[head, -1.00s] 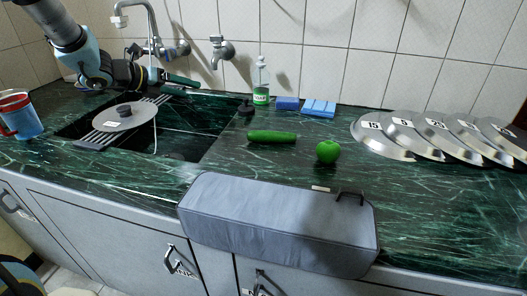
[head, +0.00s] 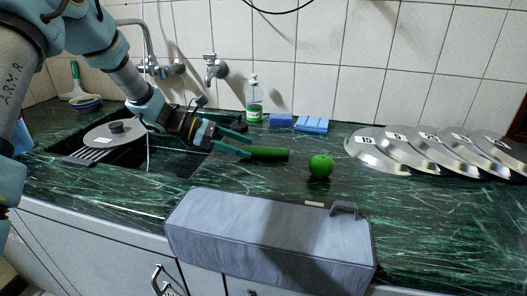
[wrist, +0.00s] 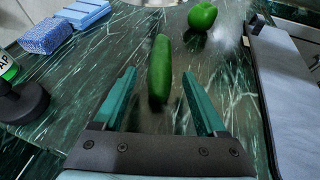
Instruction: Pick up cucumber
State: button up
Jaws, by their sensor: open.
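The green cucumber (head: 268,153) lies on the dark green marble counter, left of the green apple (head: 321,166). In the wrist view the cucumber (wrist: 160,68) points away from me, its near end between the tips of my open gripper (wrist: 160,90). In the head view my gripper (head: 243,143) reaches in from the left at the cucumber's left end, which its fingers partly hide. The gripper holds nothing. I cannot tell how far the fingers are above the counter.
The sink with a pan lid (head: 114,133) is on the left. A soap bottle (head: 254,100), a blue sponge (head: 280,120) and a light blue block (head: 311,124) stand behind. A grey padded case (head: 270,238) lies along the front edge. Metal lids (head: 376,150) overlap at right.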

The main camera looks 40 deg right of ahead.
aim_at(251, 148)
jog(key=p+x, duration=0.1)
jog(key=x, duration=0.2)
jog(key=shift+s+d, duration=0.25)
jog(key=shift+s, duration=0.05)
jog(key=shift+s+d+f, duration=0.2)
jog(key=shift+d+f, duration=0.05)
jog(key=shift+d, duration=0.05)
jog(key=shift+c, duration=0.3)
grip_shut()
